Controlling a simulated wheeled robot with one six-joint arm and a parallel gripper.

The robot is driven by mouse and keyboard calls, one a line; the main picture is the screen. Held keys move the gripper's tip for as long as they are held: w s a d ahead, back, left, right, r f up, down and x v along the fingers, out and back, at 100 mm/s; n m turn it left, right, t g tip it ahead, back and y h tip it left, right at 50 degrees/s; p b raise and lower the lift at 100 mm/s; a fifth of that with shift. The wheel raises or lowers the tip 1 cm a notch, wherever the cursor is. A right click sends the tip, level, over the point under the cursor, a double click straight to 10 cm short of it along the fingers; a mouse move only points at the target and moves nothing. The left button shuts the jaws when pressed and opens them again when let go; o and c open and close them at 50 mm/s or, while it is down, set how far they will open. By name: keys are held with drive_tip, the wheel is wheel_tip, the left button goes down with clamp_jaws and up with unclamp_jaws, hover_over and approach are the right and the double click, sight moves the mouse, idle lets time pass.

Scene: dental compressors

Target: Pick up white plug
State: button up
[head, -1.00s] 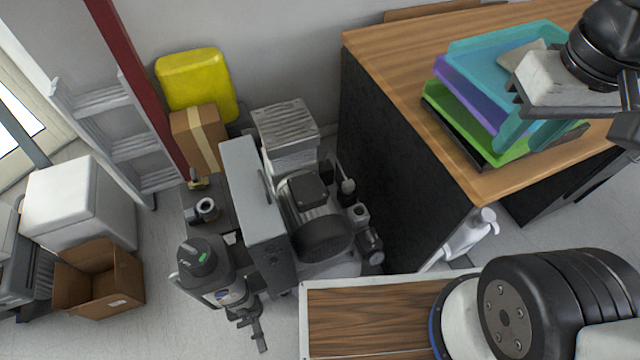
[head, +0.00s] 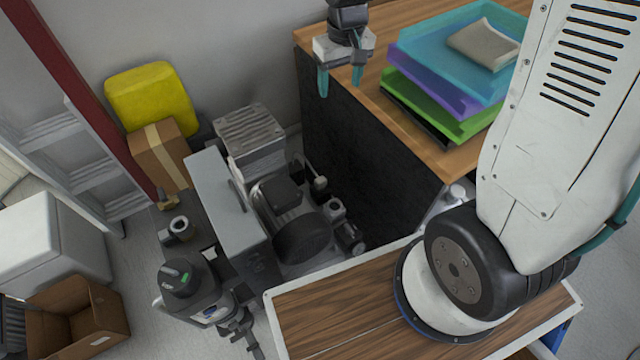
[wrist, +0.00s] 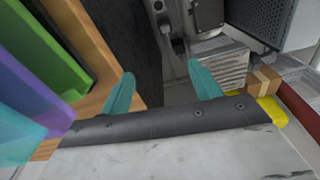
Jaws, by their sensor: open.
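I cannot single out the white plug with certainty. A small pale fitting (head: 320,183) sits on the compressor (head: 290,215), near the black cabinet side, and may be it. My gripper (head: 340,80) is open and empty, with teal fingers pointing down by the desk's left edge, above and behind the compressor in the head view. In the wrist view, the open fingers (wrist: 160,78) have nothing between them, and part of the compressor area shows small and dark beyond them.
The wooden desk (head: 455,165) with stacked teal, purple and green trays (head: 430,75) stands right of my gripper. A grey box panel (head: 225,205) rises beside the compressor. A cardboard box (head: 160,155), yellow container (head: 150,95) and ladder (head: 75,150) stand left.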

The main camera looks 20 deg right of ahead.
hover_over(321, 180)
wheel_tip(321, 180, down, 18)
drive_tip(key=shift+n+g, duration=0.3)
drive_tip(key=shift+n, duration=0.2)
wheel_tip(321, 180, down, 28)
drive_tip(key=shift+s, duration=0.1)
drive_tip(key=c, duration=1.1)
